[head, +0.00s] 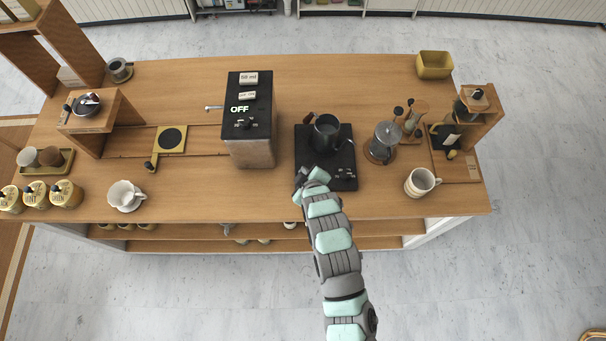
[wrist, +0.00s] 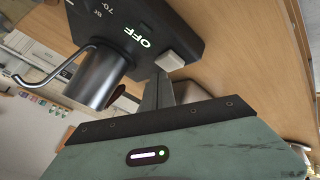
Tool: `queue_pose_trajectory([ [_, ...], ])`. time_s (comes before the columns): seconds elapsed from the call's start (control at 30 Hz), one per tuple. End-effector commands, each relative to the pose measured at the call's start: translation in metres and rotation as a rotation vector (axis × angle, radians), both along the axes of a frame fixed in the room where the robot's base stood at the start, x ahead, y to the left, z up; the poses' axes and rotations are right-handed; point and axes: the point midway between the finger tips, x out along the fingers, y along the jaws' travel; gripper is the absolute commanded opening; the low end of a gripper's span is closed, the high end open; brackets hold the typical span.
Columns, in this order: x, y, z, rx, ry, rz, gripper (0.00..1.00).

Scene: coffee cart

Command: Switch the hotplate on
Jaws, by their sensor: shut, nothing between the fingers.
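The hotplate (head: 345,140) is a flat black slab right of the middle of the counter in the head view. A dark jug (head: 327,133) with a handle stands on it. In the wrist view my fingers (wrist: 164,88) are together and hold nothing. Beyond them is a black panel (wrist: 165,22) with a glowing "OFF" and a curved metal spout.
A tall black-topped machine (head: 250,85) reading "OFF" stands left of the hotplate. A glass press (head: 383,143) and a white mug (head: 421,182) stand close on the right. A white cup (head: 125,195) is at the front left. The counter's front edge runs below my arm.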

Motion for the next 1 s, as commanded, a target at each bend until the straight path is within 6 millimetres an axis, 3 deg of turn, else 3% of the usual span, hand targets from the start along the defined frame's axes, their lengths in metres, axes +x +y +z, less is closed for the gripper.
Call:
queue_pose_trajectory([
  [1.0, -0.0001, 0.0001, -0.0101, 0.0, 0.0, 0.0, 0.0],
])
